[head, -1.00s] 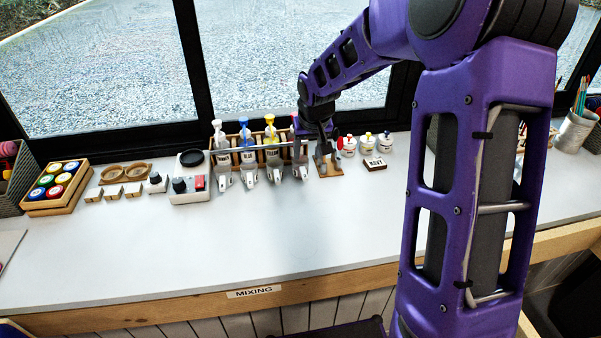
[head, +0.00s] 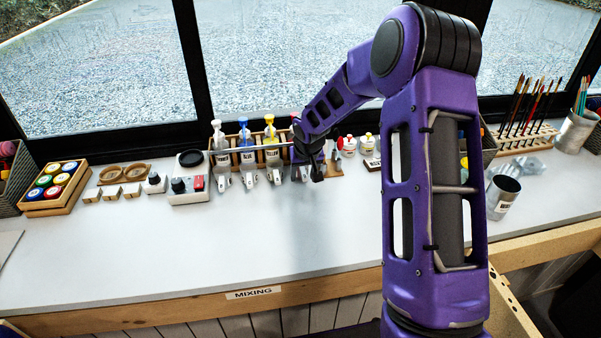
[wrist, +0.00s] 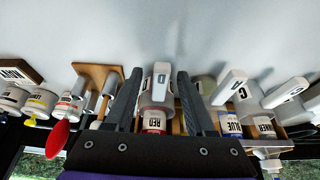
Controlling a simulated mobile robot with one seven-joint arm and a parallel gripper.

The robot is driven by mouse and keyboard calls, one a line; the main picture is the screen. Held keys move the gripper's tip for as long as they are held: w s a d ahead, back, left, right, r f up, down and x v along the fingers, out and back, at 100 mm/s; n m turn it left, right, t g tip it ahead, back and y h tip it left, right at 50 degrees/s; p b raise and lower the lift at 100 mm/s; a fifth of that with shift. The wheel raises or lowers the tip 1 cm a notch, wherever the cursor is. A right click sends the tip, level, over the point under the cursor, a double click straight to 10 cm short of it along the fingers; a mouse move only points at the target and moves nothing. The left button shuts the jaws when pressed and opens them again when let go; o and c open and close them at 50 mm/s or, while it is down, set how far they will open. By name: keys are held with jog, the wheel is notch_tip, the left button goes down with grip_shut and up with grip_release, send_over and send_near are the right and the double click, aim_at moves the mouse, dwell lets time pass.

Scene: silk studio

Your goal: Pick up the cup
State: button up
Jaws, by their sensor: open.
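A grey cup (head: 501,194) with a pale label stands upright on the bench at the right in the head view, beside my arm. It does not show clearly in the wrist view. My gripper (head: 318,176) is far to its left, at the right end of the bottle rack.
The bottle rack (head: 233,158) stands at the back by the window. A brush holder (head: 527,143), a brush pot (head: 575,132) and a clear item (head: 530,166) are near the cup. Paint jars (head: 55,180) stand at the left. The bench (head: 250,240) is clear in front.

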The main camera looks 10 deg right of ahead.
grip_shut()
jog(key=shift+r, duration=0.1)
dwell(0.4)
